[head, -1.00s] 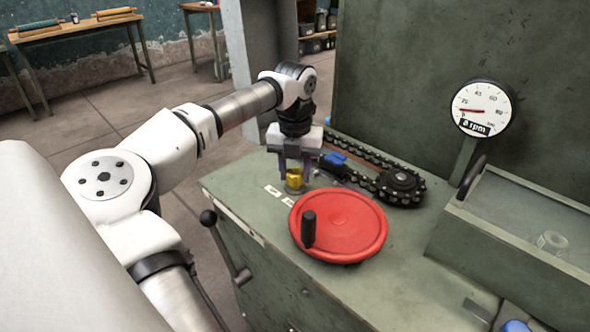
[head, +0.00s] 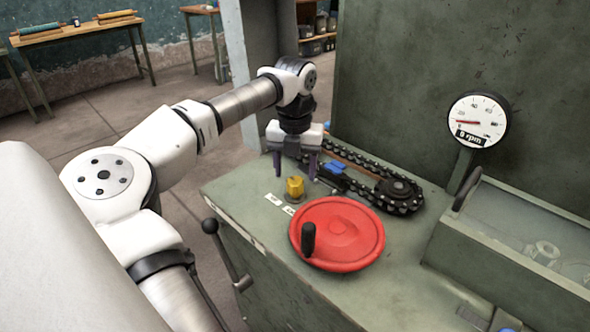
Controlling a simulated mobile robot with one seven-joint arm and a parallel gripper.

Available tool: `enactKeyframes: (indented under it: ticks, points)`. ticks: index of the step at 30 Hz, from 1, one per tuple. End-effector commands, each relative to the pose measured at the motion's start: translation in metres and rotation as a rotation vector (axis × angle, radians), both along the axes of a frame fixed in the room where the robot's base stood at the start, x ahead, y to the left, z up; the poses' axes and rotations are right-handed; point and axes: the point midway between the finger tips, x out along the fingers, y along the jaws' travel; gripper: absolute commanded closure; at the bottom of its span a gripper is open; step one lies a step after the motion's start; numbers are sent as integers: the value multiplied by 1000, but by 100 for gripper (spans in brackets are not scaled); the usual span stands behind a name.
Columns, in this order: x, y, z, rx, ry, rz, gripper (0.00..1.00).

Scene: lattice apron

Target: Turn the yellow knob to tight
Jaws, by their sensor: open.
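The yellow knob (head: 295,187) stands on the green bench top (head: 240,190), behind the red handwheel. My gripper (head: 295,172) points down just above and behind the knob, with one purple finger to either side. It is open and empty, and the fingers look clear of the knob. Small white labels (head: 275,200) lie on the bench in front of the knob. Their wording is too small to read.
The red handwheel (head: 340,245) with its black upright handle (head: 308,238) is close in front. A chain (head: 362,172) on a sprocket (head: 398,190) runs behind. A lever (head: 212,227) sticks out at the left edge. A gauge (head: 478,120) and a glass-topped box (head: 530,225) stand at right.

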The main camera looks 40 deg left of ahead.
Motion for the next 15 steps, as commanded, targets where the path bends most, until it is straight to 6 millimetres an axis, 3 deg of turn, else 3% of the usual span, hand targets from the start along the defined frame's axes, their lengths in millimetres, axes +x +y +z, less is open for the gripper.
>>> enactKeyframes:
  ticks: [1,6,15]
  points:
    - [0,0,17,1,-1,0,41]
    - [0,0,51,1,1,0,41]
    - [0,0,99,1,-1,1,41]
